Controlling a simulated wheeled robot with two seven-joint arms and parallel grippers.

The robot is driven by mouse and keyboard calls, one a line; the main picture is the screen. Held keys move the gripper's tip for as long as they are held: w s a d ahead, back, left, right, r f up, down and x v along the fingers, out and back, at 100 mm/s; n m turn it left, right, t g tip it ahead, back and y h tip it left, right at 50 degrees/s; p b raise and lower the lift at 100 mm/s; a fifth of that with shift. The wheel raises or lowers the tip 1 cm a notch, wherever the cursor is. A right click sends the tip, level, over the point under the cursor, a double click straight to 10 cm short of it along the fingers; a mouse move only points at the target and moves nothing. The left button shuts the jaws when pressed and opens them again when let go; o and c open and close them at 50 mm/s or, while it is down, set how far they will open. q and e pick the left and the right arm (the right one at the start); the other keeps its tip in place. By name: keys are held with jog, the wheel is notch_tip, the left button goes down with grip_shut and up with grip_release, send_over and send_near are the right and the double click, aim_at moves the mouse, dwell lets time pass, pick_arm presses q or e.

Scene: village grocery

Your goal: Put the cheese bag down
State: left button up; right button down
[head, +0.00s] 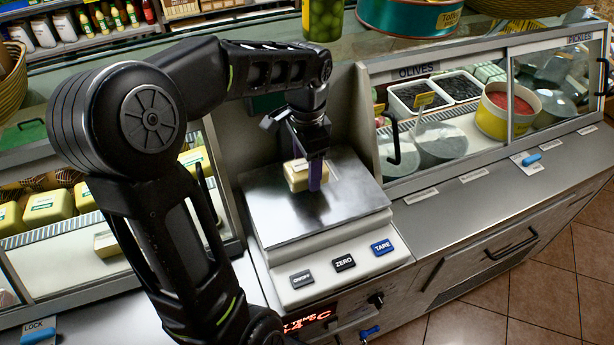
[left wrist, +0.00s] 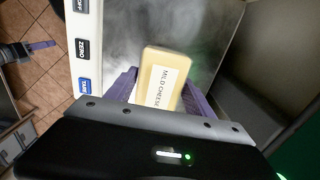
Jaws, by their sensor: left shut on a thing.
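The cheese bag (head: 297,178) is a small pale yellow block with a white label. In the left wrist view the bag (left wrist: 160,82) shows the words "MILD CHEESE". My left gripper (head: 314,176) points down, with its purple fingers shut on the bag. The bag is over the steel plate of the scale (head: 262,215); I cannot tell whether it touches the plate. In the left wrist view, purple fingers of my right gripper (left wrist: 42,45) show at the left edge, over the floor, too small to judge.
The scale has on/off, zero and tare buttons (head: 343,263) at its front. A glass olive case (head: 440,130) stands to the right, and a cheese case (head: 40,240) to the left. A jar of olives (head: 322,18) stands behind. The plate around the bag is clear.

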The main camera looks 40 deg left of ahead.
pick_arm(q)
jog(key=shift+f, duration=1.7)
jog(key=shift+f, duration=0.25)
jog(key=o, duration=1.8)
jog(key=shift+r, duration=0.1)
notch_tip(320, 180, up, 12)
jog(key=shift+r, duration=0.2)
jog(key=shift+f, duration=0.1)
